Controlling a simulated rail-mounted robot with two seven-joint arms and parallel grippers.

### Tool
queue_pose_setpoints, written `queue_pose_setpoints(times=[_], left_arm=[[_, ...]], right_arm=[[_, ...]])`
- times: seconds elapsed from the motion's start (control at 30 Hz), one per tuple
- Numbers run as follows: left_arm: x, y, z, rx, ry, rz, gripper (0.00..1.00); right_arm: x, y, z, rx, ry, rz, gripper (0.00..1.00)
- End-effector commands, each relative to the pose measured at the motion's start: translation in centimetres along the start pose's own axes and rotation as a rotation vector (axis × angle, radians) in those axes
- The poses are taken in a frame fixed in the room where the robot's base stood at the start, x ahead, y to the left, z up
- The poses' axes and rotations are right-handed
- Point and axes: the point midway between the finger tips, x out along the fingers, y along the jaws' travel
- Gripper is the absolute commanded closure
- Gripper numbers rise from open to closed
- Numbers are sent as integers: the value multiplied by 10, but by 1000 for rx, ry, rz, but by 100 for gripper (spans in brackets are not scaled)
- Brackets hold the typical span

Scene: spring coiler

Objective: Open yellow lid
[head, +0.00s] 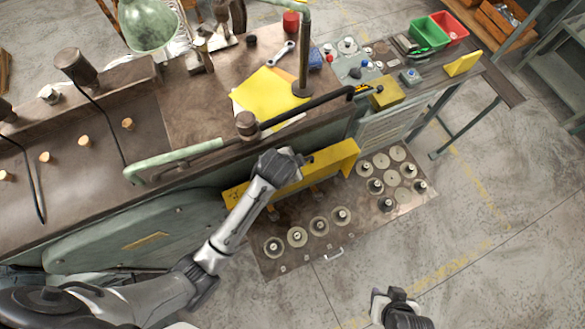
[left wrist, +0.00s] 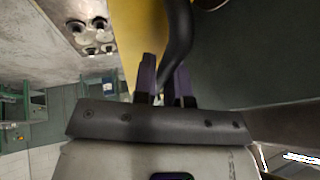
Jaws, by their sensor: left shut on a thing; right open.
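The yellow lid (head: 335,158) is a long yellow piece along the front of the machine, above a plate of round discs. My left arm crosses its middle and hides part of it. My left gripper (head: 292,160) is at the lid. In the left wrist view its purple fingers (left wrist: 163,82) are shut on a dark curved handle bar (left wrist: 178,40), with the yellow lid (left wrist: 135,35) behind it. My right gripper (head: 388,296) is open and empty above the floor at the lower right, well apart from the lid.
A plate with several discs and knobs (head: 330,247) lies below the lid. A long dark lever (head: 310,106) runs above it. The bench top holds yellow sheets (head: 270,93), a wrench (head: 282,52), and green (head: 428,34) and red (head: 450,27) bins. The floor at lower right is clear.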

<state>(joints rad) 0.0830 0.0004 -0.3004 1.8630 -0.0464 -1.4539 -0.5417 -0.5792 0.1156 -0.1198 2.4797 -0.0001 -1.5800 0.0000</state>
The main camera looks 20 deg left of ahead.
Motion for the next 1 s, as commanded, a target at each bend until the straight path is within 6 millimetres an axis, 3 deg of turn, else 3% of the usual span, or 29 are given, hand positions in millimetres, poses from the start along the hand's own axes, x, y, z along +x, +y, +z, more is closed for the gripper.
queue_pose_setpoints(times=[0.43,0.47,0.7,1.0], left_arm=[[5,3,3,6,-11,11,100],[5,3,3,6,-11,11,86],[4,2,2,4,-7,8,63],[0,1,0,4,-2,5,63]], right_arm=[[1,0,0,0,0,-1,57],[1,0,0,0,0,0,57],[1,2,1,-8,-2,5,57],[1,2,2,-9,-2,6,57]])
